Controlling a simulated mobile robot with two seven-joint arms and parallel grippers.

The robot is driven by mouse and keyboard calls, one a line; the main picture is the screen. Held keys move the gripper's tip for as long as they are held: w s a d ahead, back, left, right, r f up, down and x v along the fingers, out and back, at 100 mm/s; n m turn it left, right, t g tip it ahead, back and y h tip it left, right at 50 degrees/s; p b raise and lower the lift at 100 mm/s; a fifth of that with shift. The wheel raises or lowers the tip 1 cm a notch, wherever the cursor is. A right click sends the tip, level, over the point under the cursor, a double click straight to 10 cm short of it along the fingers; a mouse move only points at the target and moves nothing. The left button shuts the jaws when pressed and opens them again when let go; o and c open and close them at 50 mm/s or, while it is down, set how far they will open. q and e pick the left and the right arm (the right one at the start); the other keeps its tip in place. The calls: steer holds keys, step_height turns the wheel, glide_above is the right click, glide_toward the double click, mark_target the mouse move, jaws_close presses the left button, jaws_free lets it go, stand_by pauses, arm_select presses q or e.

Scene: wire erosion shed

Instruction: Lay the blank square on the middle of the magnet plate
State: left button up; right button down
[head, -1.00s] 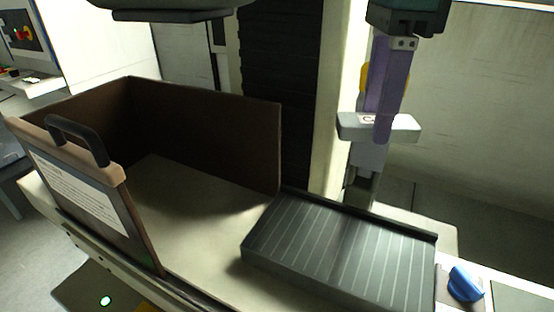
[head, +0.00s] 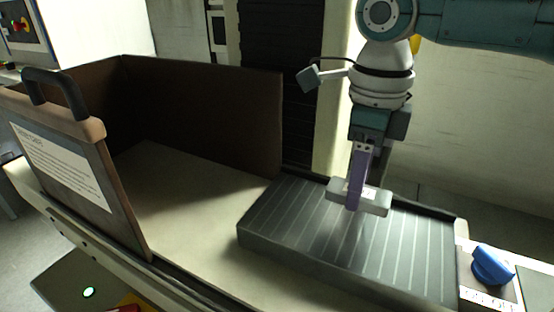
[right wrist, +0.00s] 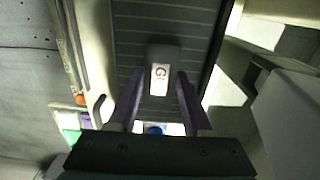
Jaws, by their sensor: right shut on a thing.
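The blank (head: 374,205) is a small grey block with a white label on top. My right gripper (head: 357,196) has purple fingers and is shut on it from above. In the head view it is over the back part of the dark, grooved magnet plate (head: 290,240), near the back rail. Its long side looks roughly parallel to that rail. I cannot tell whether it touches the plate. In the right wrist view the blank (right wrist: 163,54) sits between the fingertips, with the plate (right wrist: 135,35) behind it. My left gripper is not in view.
A blue knob (head: 492,264) stands right of the plate. A brown panel (head: 210,115) rises behind the pale bed (head: 180,200), and a handled panel (head: 75,175) with a notice stands at the left. The bed between them is clear.

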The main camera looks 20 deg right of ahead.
mark_target(349, 225)
steer(key=shift+w+f+b, duration=0.1)
steer(key=shift+f+b, duration=0.4)
steer(key=shift+f, duration=2.15)
steer(key=shift+f, duration=0.15)
steer(key=shift+c, duration=1.7)
jaws_free()
